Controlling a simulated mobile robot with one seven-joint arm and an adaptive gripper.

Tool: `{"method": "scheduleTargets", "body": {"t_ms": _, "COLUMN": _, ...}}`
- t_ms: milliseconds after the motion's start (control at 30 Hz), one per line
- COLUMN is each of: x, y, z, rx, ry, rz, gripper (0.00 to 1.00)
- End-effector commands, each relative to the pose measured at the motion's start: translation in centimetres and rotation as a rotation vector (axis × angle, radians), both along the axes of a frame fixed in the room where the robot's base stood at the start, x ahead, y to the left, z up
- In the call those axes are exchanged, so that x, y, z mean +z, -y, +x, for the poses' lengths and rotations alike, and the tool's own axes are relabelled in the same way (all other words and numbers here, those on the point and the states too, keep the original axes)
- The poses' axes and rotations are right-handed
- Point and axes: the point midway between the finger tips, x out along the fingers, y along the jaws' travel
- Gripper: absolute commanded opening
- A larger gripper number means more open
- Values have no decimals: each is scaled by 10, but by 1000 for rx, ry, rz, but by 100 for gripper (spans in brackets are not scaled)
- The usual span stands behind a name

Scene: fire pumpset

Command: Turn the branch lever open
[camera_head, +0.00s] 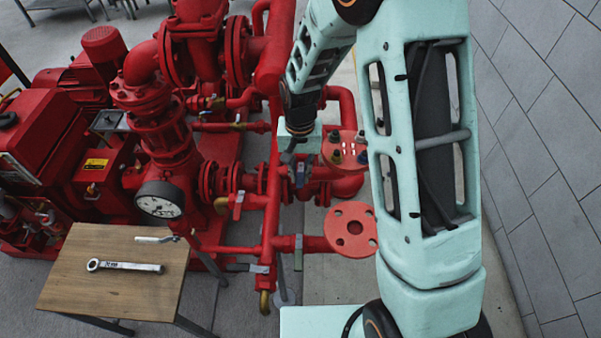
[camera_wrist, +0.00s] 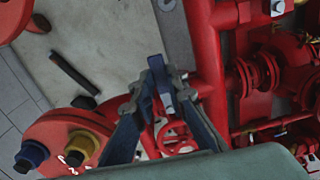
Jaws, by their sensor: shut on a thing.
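My gripper (camera_head: 291,157) reaches down among the red pipes in the head view, just left of a red flange with bolts. In the wrist view, my gripper (camera_wrist: 163,78) has its two dark fingers closed in on the grey-blue branch lever (camera_wrist: 167,103). The lever stands between the fingertips, in front of a red pipe. In the head view, a blue piece that looks like this lever (camera_head: 301,174) shows just below the fingers. The fingers and the arm hide part of the valve, so its exact angle is hard to tell.
The bolted red flange (camera_head: 342,150) is close to my gripper's right. Another round red flange (camera_head: 350,229) is nearer. A pressure gauge (camera_head: 159,199) and a wooden table (camera_head: 112,292) with a wrench (camera_head: 125,266) are at left. Grey paving (camera_head: 552,170) at right is clear.

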Motion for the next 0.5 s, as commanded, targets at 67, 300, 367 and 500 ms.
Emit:
{"method": "scheduleTargets", "body": {"t_ms": 67, "x": 0, "y": -2, "z": 1, "rx": -25, "ry": 1, "rz": 0, "gripper": 0}}
{"method": "scheduleTargets", "body": {"t_ms": 300, "x": -1, "y": -11, "z": 2, "rx": -176, "ry": 2, "rz": 1, "gripper": 0}}
{"method": "scheduleTargets", "body": {"t_ms": 367, "x": -1, "y": -15, "z": 3, "rx": -227, "ry": 2, "rz": 1, "gripper": 0}}
{"method": "scheduleTargets", "body": {"t_ms": 500, "x": -1, "y": -22, "z": 5, "rx": -358, "ry": 2, "rz": 1, "gripper": 0}}
